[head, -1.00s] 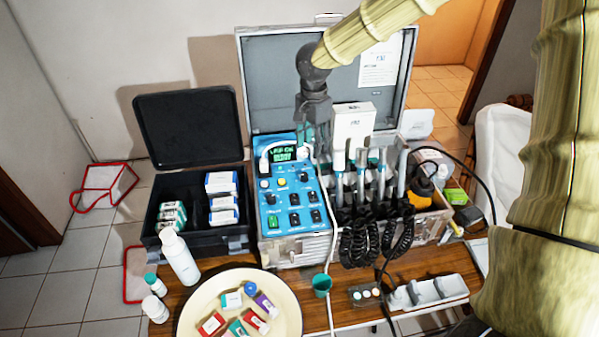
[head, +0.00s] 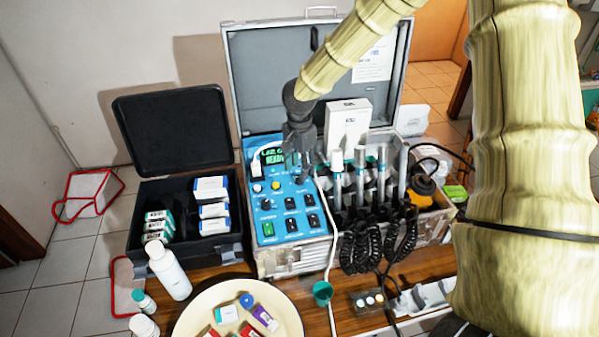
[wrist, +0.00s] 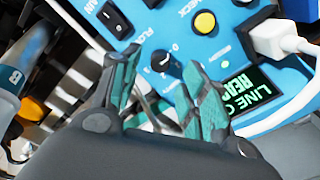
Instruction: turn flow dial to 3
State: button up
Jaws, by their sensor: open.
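The flow dial (wrist: 166,65) seems to be the black knob with small numbers around it on the blue control panel (wrist: 232,18) in the wrist view. My gripper (wrist: 160,75) is open, its two teal-padded fingers on either side of the dial. I cannot tell whether they touch it or which number the pointer marks. In the head view my gripper (head: 299,170) hangs over the upper right of the blue panel (head: 262,238), beside the green display (head: 274,157), and hides the dial there.
A yellow button (wrist: 205,22) and a white plug (wrist: 275,40) sit close to the dial. Handpieces in holders (head: 360,165) with coiled black cords stand right of the panel. A white box (head: 347,122) stands behind them. A round tray (head: 190,318) lies in front.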

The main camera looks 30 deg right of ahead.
jog(key=shift+f+p, duration=0.3)
jog(key=shift+f, duration=1.45)
grip_shut()
